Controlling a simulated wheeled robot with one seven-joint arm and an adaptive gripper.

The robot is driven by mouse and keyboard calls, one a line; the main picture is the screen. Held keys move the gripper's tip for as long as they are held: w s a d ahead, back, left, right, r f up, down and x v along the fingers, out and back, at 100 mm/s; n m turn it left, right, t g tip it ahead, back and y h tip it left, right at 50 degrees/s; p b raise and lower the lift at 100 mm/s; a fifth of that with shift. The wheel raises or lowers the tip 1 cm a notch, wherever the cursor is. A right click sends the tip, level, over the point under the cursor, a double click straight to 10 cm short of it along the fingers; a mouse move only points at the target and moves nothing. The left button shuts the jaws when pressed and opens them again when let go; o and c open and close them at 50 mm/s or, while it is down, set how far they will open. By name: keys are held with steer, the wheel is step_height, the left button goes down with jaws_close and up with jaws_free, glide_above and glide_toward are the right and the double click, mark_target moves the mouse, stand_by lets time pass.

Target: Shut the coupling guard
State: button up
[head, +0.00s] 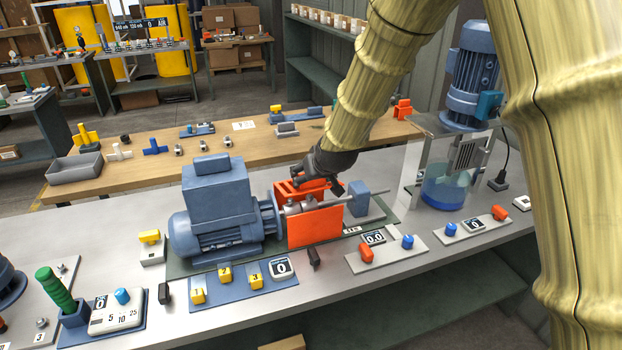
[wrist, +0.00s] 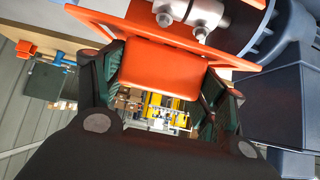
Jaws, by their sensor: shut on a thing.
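The coupling guard (head: 314,229) is orange and sits between the blue motor (head: 215,215) and a small blue-grey block (head: 361,203). The silver coupling shaft (head: 310,205) shows uncovered between its orange front plate and an orange part behind, so the guard stands open. My gripper (head: 318,180) comes down over the rear side of the guard and partly hides it. In the wrist view, the fingers of my gripper (wrist: 165,80) lie on both sides of an orange panel (wrist: 160,68) of the guard. They are shut on it. The silver coupling shows just beyond it.
In front of the motor are yellow numbered buttons (head: 226,275) and a black handle (head: 314,257). A panel with an orange and a blue knob (head: 366,252) lies to the right. A clear tank (head: 447,187) with a blue pump stands further right. A wooden bench (head: 240,155) runs behind.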

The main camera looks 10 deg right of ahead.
steer(key=shift+s+d+f+b, duration=0.1)
steer(key=shift+s+f+b, duration=0.25)
steer(key=shift+f, duration=0.3)
steer(key=shift+s+d+f+b, duration=0.1)
steer(key=shift+s+f+b, duration=0.2)
steer(key=shift+f, duration=0.3)
steer(key=shift+s+f+b, duration=0.25)
steer(key=shift+f+b, duration=0.05)
steer(key=shift+f, duration=0.35)
steer(key=shift+s+f+b, duration=0.25)
steer(key=shift+f+b, duration=0.05)
steer(key=shift+f, duration=0.35)
steer(key=o, duration=1.2)
steer(key=shift+d, duration=0.1)
steer(key=shift+o, duration=1.3)
steer(key=shift+s+r, duration=0.1)
steer(key=shift+r, duration=0.05)
steer(key=shift+s+r, duration=0.1)
steer(key=shift+r, duration=0.35)
steer(key=v, duration=1.1)
steer(key=shift+s, duration=0.1)
